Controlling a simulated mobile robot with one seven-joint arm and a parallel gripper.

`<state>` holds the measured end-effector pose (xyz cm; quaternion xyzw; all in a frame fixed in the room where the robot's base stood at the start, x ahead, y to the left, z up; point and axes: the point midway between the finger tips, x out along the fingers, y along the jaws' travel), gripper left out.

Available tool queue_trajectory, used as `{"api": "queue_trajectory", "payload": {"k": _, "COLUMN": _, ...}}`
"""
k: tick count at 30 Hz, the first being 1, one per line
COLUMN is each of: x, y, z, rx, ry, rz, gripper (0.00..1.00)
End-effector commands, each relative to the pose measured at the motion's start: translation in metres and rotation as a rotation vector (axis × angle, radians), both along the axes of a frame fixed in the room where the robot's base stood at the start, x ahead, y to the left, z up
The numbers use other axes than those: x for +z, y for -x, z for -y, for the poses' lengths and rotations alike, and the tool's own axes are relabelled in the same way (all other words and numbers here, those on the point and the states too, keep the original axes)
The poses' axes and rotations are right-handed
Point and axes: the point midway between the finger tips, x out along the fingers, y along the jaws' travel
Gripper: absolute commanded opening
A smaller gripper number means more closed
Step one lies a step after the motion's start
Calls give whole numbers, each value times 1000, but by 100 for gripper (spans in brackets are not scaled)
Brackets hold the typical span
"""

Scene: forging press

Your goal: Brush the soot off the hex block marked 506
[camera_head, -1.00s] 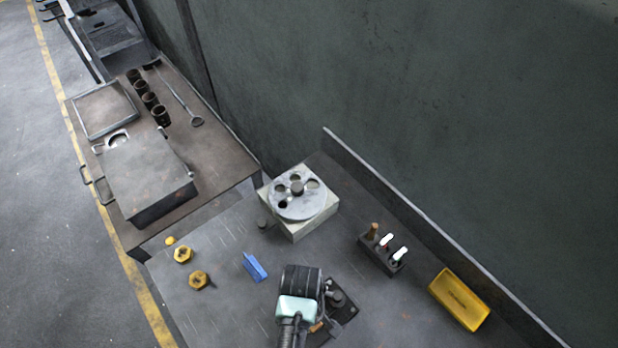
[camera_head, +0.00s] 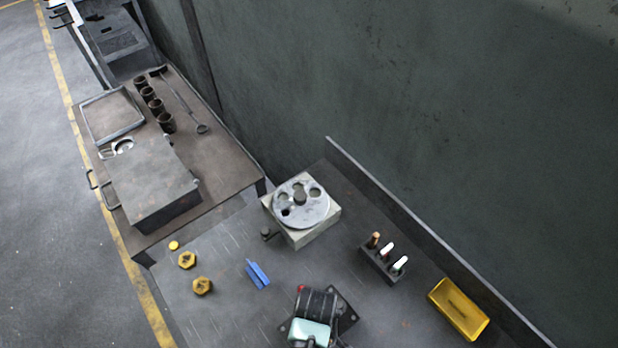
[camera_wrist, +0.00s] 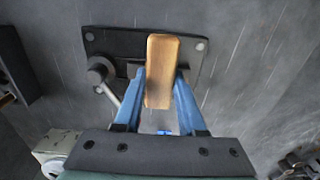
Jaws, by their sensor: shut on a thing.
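I see no bristles, and what lies under the handle is hidden. Behind it is a dark bolted plate (camera_wrist: 112,42) with a round knob and rod at its left. In the head view my wrist hides the fingers and handle, to the right of the hex blocks.
A blue piece (camera_head: 257,274) lies between the hex blocks and my wrist. A round slotted disc on a pale block (camera_head: 315,235) stands behind. A rack (camera_head: 377,269) of upright handled tools and a yellow tray (camera_head: 458,309) are at right.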

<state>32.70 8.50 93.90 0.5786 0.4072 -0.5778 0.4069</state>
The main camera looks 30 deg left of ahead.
Motion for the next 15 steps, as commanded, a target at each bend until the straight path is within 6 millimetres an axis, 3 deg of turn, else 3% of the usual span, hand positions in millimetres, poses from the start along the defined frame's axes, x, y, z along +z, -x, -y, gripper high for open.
{"api": "queue_trajectory", "payload": {"k": 15, "x": -1, "y": -2, "z": -7, "rx": 1, "ry": 1, "rz": -3, "gripper": 0}}
